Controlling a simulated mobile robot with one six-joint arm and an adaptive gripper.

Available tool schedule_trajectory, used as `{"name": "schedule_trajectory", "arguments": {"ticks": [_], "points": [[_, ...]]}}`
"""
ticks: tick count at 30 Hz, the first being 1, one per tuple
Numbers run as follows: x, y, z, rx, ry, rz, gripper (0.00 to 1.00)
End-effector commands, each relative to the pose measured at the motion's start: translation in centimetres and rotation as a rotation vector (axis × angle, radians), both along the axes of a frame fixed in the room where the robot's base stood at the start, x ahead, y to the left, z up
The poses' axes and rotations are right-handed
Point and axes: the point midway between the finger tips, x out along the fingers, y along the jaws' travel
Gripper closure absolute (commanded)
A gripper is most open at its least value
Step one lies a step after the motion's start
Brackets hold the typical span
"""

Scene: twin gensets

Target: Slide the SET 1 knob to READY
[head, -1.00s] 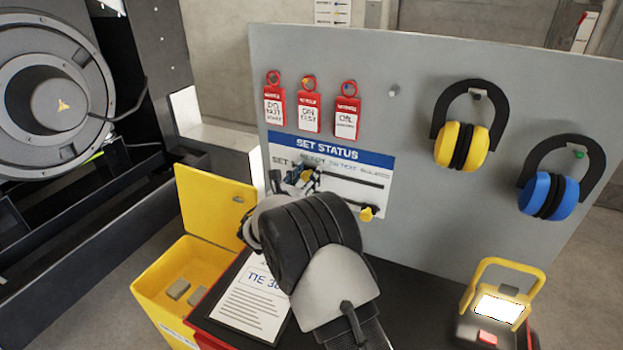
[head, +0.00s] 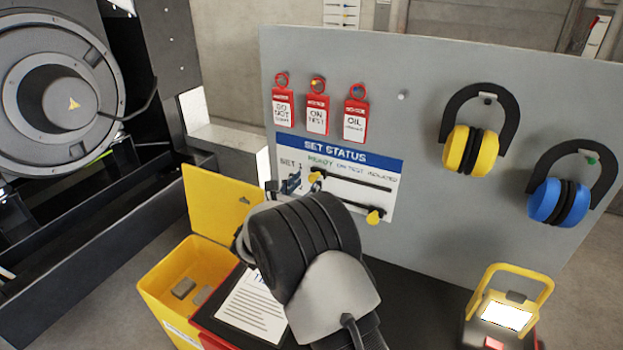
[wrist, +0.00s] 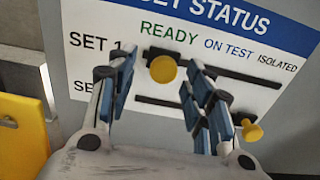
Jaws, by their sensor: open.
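The SET STATUS panel (head: 395,170) is on the grey board, with two horizontal slots. The SET 1 knob (wrist: 163,68) is yellow and round. In the wrist view it shows near the left end of the upper slot, below the word READY. Contact cannot be seen. A second yellow knob (wrist: 251,130) is at the right end of the lower slot. My left finger partly covers the SET row labels.
Red tags (head: 317,115) hang above the panel. Yellow earmuffs (head: 467,150) and blue earmuffs (head: 558,200) hang to the right. Below are an open yellow box (head: 165,290), a paper sheet (head: 250,315) and a work lamp (head: 505,315).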

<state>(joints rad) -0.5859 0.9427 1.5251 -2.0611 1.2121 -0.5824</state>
Motion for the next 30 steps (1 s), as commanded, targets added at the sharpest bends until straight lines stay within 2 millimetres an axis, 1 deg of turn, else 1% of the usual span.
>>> {"name": "schedule_trajectory", "arguments": {"ticks": [1,6,9,12,16,27,29,30], "points": [[-1.2,0.6,0.0,-0.001,0.003,0.004,0.53],[-4.4,1.9,0.0,-0.001,0.001,0.004,0.53],[-5.8,2.5,0.0,0.000,0.000,0.003,0.53],[-6.7,2.8,0.0,0.000,0.001,0.004,0.53],[-7.2,3.0,0.1,0.000,-0.001,0.002,0.53],[-7.2,3.0,0.0,0.000,0.000,0.001,0.53],[-7.2,2.7,0.2,0.005,0.000,-0.005,0.53],[-7.2,2.2,0.5,0.017,0.001,-0.017,0.53]]}}
